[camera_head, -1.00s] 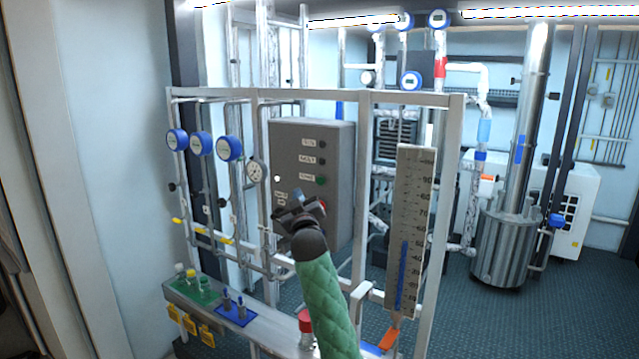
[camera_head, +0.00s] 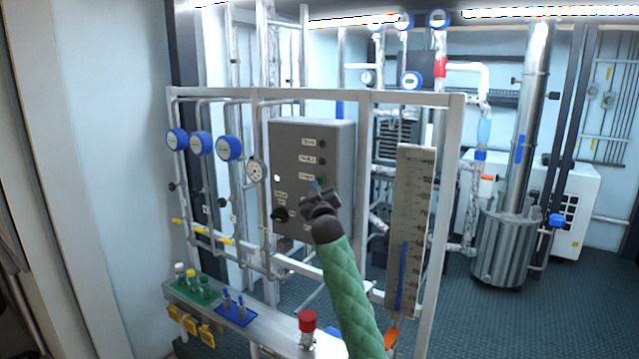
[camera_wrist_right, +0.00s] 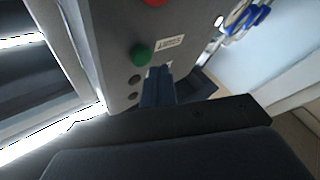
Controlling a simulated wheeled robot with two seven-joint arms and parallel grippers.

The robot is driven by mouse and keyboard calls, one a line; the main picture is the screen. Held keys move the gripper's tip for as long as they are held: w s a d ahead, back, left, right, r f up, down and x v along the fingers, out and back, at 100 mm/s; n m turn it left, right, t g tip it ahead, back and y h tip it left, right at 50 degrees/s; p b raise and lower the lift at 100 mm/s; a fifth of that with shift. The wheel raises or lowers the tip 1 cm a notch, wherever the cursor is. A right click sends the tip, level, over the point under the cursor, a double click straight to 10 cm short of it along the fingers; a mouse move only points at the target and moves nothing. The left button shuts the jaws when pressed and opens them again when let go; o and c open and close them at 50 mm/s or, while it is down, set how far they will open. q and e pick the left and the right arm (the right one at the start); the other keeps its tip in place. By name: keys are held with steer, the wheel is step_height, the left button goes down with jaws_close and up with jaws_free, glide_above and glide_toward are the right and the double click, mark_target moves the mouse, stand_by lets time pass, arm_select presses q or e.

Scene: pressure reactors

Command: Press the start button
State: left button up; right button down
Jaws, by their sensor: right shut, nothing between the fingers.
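In the head view my right gripper (camera_head: 317,188) is in front of the box and largely covers the green button. In the wrist view the dark fingers (camera_wrist_right: 158,78) are shut and empty, just beside the green button. I cannot tell whether they touch the panel. A red button (camera_wrist_right: 155,2) shows at the top edge there. My left gripper is out of view.
A black knob (camera_head: 280,214) sits on the box's lower left. A pressure gauge (camera_head: 255,171) and blue-ringed gauges (camera_head: 230,148) are to the left. A tall scale board (camera_head: 411,210) stands right of my arm. A red-capped part (camera_head: 307,321) is below.

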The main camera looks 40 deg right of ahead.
stand_by(0.4)
stand_by(0.8)
stand_by(0.7)
steer(key=shift+d, duration=0.15)
steer(key=shift+w+d, duration=0.15)
steer(key=shift+d, duration=0.05)
stand_by(0.3)
